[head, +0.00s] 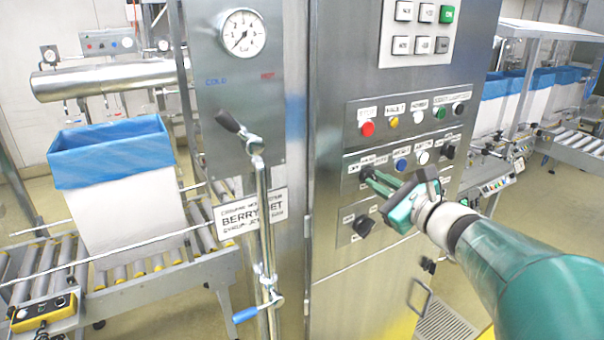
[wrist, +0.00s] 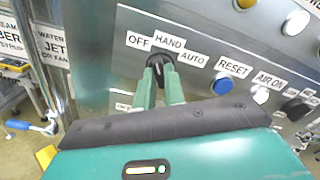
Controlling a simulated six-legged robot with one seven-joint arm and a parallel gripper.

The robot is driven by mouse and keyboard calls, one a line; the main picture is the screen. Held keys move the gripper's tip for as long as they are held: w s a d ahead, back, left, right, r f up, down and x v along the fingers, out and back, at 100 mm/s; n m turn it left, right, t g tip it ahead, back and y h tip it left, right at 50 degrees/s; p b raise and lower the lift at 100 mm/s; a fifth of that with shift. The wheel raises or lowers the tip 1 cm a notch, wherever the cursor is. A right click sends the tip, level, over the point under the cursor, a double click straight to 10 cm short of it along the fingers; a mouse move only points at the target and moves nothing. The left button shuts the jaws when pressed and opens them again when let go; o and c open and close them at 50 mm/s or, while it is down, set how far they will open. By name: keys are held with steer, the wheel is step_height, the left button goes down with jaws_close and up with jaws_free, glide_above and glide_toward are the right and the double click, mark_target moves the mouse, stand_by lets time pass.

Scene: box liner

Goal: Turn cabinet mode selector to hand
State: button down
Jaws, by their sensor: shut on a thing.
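The mode selector (wrist: 157,62) is a black knob on the steel cabinet panel. The labels OFF (wrist: 138,41), HAND (wrist: 170,43) and AUTO (wrist: 192,59) fan out around its top. My gripper (wrist: 160,78), with green fingers, is shut on the knob, one finger on each side. The fingers hide the knob's lower part, and I cannot tell for sure which label it points at. In the head view my gripper (head: 370,176) reaches the left end of the middle control row, where the fingers largely cover the knob.
A blue RESET button (wrist: 223,84) and a white AIR ON button (wrist: 260,93) sit right of the selector. Another black knob (head: 363,226) is below. A lever valve (head: 240,130) and pipe stand left, near a blue-lined box (head: 130,205) on rollers.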

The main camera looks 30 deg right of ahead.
steer(key=m, duration=0.5)
steer(key=shift+m, duration=0.4)
steer(key=shift+r, duration=0.1)
steer(key=c, duration=1.5)
jaws_free()
steer(key=shift+s, duration=0.15)
steer(key=s, duration=1.3)
steer(key=shift+s+d, duration=0.25)
steer(key=shift+s, duration=0.05)
